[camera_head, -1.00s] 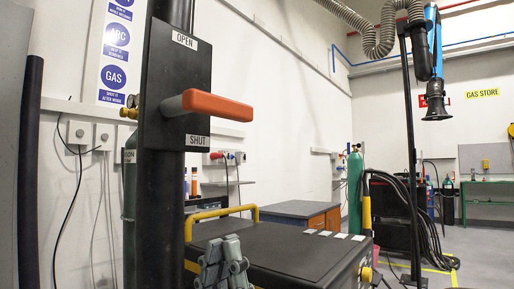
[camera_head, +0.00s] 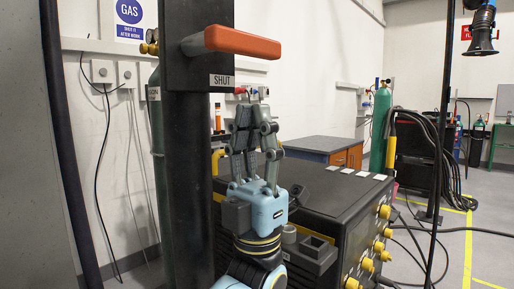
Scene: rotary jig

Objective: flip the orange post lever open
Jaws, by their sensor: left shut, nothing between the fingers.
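The orange post lever (camera_head: 243,42) sticks out to the right from a dark plate (camera_head: 185,72) on the black post (camera_head: 187,200). It lies roughly level, with its tip dipping slightly, just above the SHUT label (camera_head: 222,80). The top of the plate is out of view. My left gripper (camera_head: 252,112) points up in front of the post's right side, below the lever. Its fingers are shut and empty, and a gap shows in the picture between the fingertips and the lever. My right gripper is not in view.
A black machine (camera_head: 325,195) with yellow knobs stands behind and right of my gripper. A green gas cylinder (camera_head: 380,130) and hanging cables (camera_head: 435,150) are further right. A dark upright pole (camera_head: 70,150) stands at the left. Open floor shows at the right.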

